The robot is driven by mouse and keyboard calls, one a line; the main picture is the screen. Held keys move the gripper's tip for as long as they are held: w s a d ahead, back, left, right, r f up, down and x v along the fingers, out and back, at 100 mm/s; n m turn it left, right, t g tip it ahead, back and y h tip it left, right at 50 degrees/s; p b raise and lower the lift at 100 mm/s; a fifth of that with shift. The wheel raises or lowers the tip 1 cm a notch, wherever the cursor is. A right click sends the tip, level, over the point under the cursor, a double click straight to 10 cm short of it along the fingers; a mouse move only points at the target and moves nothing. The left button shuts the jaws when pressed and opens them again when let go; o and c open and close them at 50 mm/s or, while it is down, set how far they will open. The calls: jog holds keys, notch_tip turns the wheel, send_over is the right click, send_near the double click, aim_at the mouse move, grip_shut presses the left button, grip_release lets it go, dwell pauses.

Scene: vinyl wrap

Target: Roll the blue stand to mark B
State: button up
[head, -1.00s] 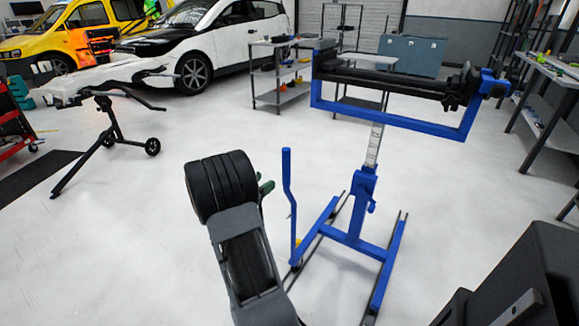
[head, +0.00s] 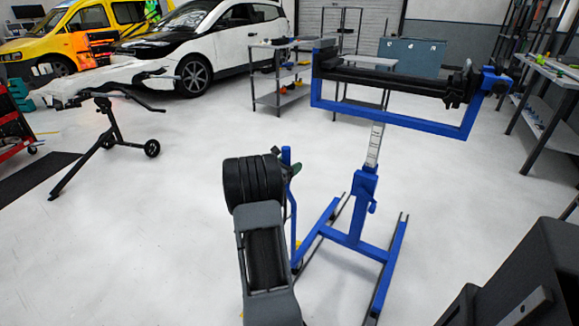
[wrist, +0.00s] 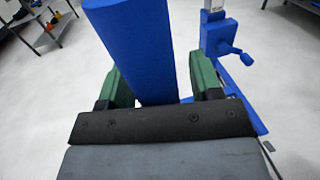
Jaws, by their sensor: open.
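The blue stand (head: 363,190) stands upright on the floor right of centre in the head view, with a black roller (head: 395,82) across its upper frame. Its tall blue handle bar (head: 293,225) rises at the left of the base. My gripper (head: 293,168) is at the upper part of this bar, partly hidden behind my arm. In the wrist view, its green fingers are spread on both sides of the blue bar (wrist: 130,45), with a gap visible at the right finger. The stand's post and crank (wrist: 222,40) show behind. I see no mark B.
A black tripod stand (head: 108,135) is at left, near a red cart (head: 15,125). A grey shelf cart (head: 280,85) and a blue-grey chest (head: 412,55) stand at the back. A workbench (head: 545,95) lines the right. The floor between tripod and stand is clear.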

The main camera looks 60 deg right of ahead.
grip_shut()
dwell(0.6)
